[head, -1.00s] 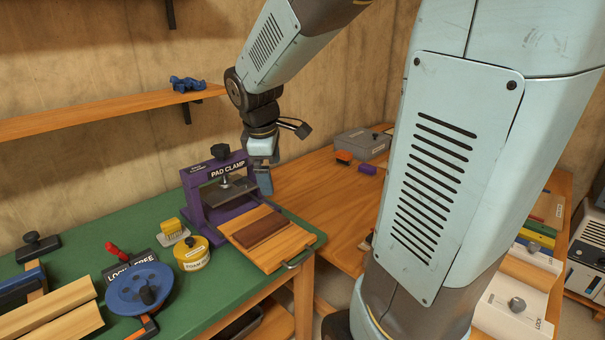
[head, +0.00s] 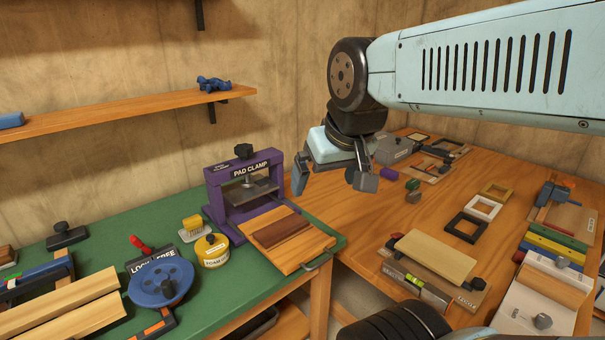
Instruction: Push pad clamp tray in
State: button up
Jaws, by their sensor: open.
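The purple pad clamp (head: 243,190) stands on the green table top, with its dark plate raised under the frame. Its wooden tray (head: 286,239) sticks out of the front toward the table's right corner. A dark brown block (head: 282,232) lies on the tray. A metal handle (head: 318,262) is on the tray's front edge. My gripper (head: 335,182) is open and empty, in the air to the right of the clamp, apart from clamp and tray. Its fingers are spread wide.
A yellow foam tin (head: 211,250) and a yellow block (head: 193,227) stand left of the tray. A blue wheel (head: 161,282) is further left. The wooden bench (head: 380,226) on the right holds frames, a grey box and a clamped board (head: 435,258).

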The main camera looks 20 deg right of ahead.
aim_at(293, 252)
jog(key=z, duration=0.95)
jog(key=k, duration=1.7)
jog(key=u, duration=0.4)
jog(key=i, duration=1)
jog(key=z, duration=0.05)
